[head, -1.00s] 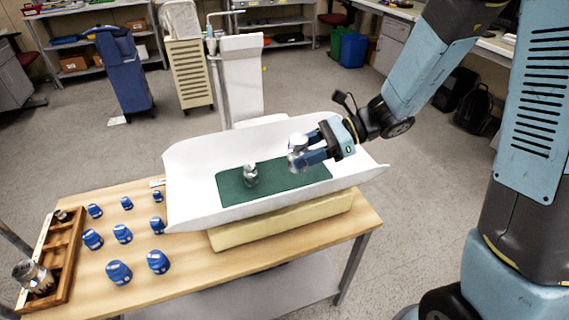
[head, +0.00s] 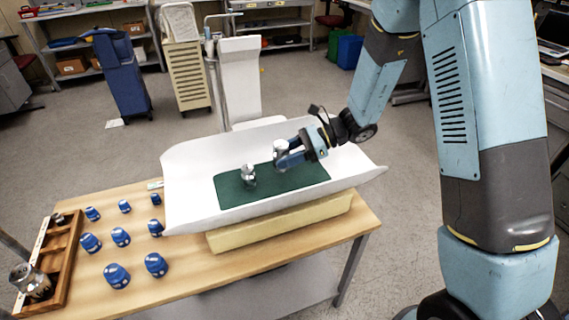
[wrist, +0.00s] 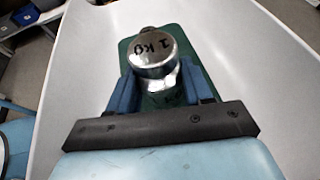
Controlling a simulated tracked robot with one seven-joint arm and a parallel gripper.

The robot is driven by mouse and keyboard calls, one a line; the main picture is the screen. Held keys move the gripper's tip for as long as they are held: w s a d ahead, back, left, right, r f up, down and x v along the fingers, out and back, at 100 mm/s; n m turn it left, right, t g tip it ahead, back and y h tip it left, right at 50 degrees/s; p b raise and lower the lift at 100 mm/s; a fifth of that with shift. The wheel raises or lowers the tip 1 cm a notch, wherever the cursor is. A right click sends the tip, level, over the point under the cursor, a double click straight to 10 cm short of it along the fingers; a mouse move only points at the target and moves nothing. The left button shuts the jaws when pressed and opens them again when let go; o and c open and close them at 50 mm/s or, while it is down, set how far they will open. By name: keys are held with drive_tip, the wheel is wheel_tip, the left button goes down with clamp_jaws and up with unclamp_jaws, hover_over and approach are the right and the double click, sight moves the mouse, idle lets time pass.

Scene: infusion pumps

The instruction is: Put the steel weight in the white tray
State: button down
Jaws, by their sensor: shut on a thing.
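My gripper (head: 288,161) is shut on a shiny steel weight (head: 281,147), held over the right part of the green mat (head: 230,193) in the white tray (head: 190,200). A second steel weight (head: 248,176) stands upright on the mat, left of my gripper.
The tray rests on a cream block (head: 285,222) on a wooden table (head: 190,285). A wooden rack (head: 60,265) with a large steel weight (head: 31,281) is at the far left.

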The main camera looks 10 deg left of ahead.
drive_tip(key=shift+w+a+f, duration=0.15)
drive_tip(key=shift+w+f, duration=0.1)
drive_tip(key=shift+f, duration=1.5)
drive_tip(key=shift+f, duration=0.1)
drive_tip(key=shift+c, duration=2.4)
unclamp_jaws()
drive_tip(key=v, duration=1.2)
